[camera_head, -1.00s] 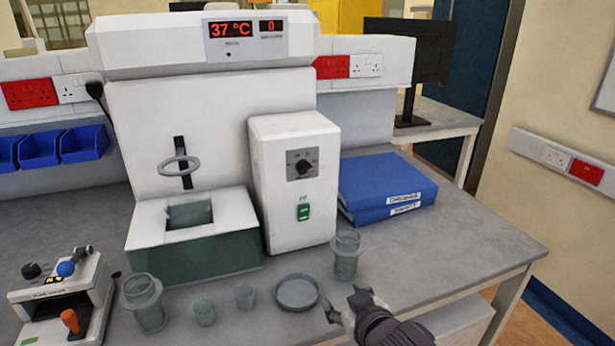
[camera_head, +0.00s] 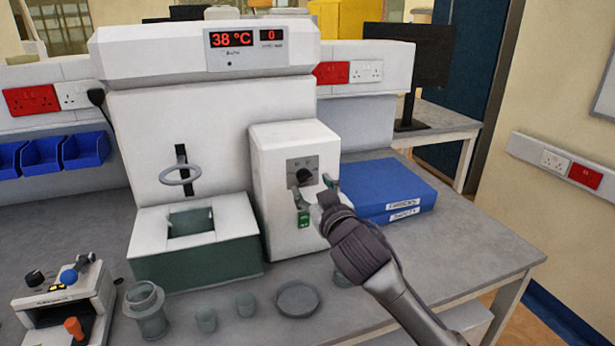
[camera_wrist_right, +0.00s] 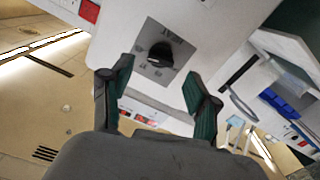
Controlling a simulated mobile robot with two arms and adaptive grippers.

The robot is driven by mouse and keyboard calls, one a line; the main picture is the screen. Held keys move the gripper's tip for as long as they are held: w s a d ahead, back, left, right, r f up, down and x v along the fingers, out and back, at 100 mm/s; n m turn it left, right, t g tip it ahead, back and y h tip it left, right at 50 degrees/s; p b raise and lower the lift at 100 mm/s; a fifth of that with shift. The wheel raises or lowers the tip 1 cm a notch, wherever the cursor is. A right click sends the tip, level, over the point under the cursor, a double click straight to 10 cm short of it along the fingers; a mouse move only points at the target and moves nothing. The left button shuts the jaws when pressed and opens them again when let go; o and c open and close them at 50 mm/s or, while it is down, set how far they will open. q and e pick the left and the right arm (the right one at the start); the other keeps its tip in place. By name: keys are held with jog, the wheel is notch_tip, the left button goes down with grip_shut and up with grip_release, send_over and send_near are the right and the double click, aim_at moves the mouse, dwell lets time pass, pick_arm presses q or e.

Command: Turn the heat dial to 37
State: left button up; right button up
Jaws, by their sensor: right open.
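The heat dial (camera_head: 303,175) is a black knob on a grey plate on the front of a white control box (camera_head: 275,215). The display (camera_head: 231,40) on the white machine reads 38 °C in red, with a 0 beside it. My right gripper (camera_head: 314,192) is open and empty in front of the box, its fingers just below and either side of the dial. In the right wrist view the dial (camera_wrist_right: 160,54) shows beyond and between the two open fingertips, apart from them. My left gripper is not in view.
A blue binder (camera_head: 385,188) lies right of the box. A glass jar (camera_head: 147,310), small cups and a shallow dish (camera_head: 297,299) stand along the front. A bath with a ring (camera_head: 180,175) is left.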

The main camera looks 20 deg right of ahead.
aim_at(306, 179)
jog(key=shift+w+a, duration=0.1)
jog(key=shift+w, duration=1.85)
grip_shut()
jog(key=shift+p, duration=0.3)
